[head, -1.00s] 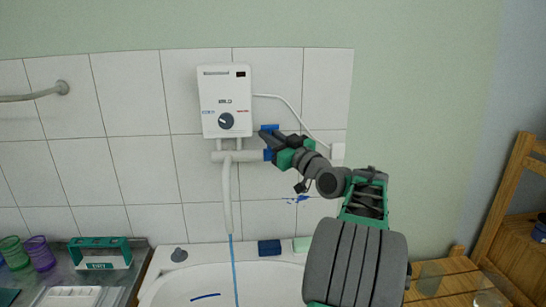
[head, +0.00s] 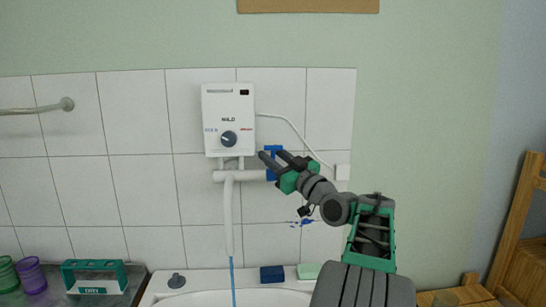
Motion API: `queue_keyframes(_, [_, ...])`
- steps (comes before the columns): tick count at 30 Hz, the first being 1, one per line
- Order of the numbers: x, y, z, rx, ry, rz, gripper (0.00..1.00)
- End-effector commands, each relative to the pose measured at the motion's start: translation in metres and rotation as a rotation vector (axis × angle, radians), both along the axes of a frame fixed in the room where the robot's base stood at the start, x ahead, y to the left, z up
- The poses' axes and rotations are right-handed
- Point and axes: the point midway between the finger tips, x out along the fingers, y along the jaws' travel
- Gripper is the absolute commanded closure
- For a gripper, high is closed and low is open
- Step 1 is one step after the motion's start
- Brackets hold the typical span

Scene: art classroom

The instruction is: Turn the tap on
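The tap is a white horizontal pipe (head: 238,176) under the wall heater, with a long white spout (head: 228,215) hanging down. Its blue handle (head: 273,149) is at the pipe's right end, partly hidden by my fingers. A thin blue strand (head: 232,282), which looks like water, runs down from the spout's end. My gripper (head: 268,154) is at the handle, coming from the lower right. Its two dark fingers are apart, with blue of the handle showing around and between them. I cannot tell whether they touch it.
The white heater (head: 228,120) with a dark knob is on the tiled wall above the pipe. A white basin (head: 200,299) is below, with a blue block (head: 272,274) and a pale green block (head: 308,271) on its rim. A green rack (head: 94,276) stands left.

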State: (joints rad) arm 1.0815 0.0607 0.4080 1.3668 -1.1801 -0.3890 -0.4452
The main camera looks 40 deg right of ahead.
Motion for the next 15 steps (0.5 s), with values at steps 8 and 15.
queue_keyframes(8, [-0.017, -0.002, -0.006, -0.001, -0.001, -0.003, 0.68])
queue_keyframes(15, [-0.063, -0.002, -0.020, -0.001, 0.000, -0.004, 0.68])
